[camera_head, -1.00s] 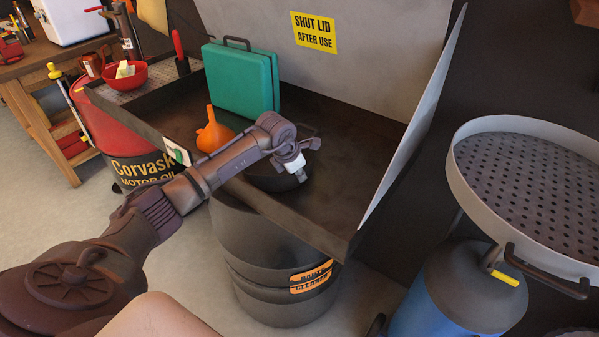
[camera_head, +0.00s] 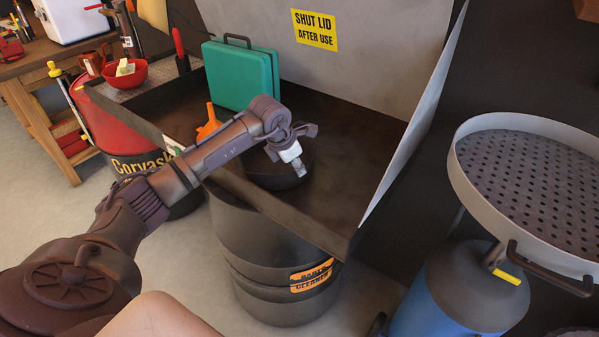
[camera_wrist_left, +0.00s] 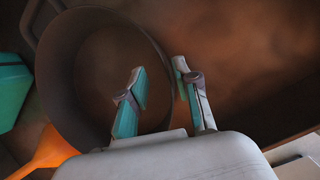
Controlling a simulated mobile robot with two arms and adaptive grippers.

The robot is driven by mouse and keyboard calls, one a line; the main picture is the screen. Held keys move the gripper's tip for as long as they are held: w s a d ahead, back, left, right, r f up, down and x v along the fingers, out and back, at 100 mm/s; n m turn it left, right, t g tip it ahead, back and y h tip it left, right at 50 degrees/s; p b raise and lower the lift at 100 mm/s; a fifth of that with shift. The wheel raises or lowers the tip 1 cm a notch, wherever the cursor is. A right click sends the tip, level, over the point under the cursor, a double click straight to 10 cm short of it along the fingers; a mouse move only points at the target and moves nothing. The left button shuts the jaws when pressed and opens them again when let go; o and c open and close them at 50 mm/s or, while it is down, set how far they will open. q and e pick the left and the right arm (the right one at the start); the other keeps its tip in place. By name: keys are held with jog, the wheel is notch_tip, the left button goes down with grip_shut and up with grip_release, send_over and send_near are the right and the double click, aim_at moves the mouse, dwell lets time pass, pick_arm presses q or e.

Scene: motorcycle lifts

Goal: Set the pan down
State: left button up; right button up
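The pan (camera_head: 270,178) is dark and round and is in the basin of the parts cleaner, partly behind my left arm. In the left wrist view the pan (camera_wrist_left: 88,75) shows large, with its side handle at the upper left. My left gripper (camera_head: 299,170) is at the pan's right side. In the left wrist view its teal-padded fingers (camera_wrist_left: 160,72) are apart, one over the pan's inside and one outside its rim, with a gap around the wall. Whether the pan's base rests flat on the basin floor is hidden. My right gripper is not in view.
The basin (camera_head: 345,205) has bare floor to the right of the pan. A teal case (camera_head: 240,76) and an orange funnel (camera_head: 209,124) are behind and left of it. The raised lid (camera_head: 385,50) stands at the back. A perforated round tray (camera_head: 530,185) is at the right.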

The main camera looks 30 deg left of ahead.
pick_arm(q)
jog(key=b+v, duration=0.1)
jog(key=v, duration=0.6)
jog(key=shift+s+r, duration=0.25)
jog(key=shift+r, duration=0.1)
jog(key=shift+f, duration=0.1)
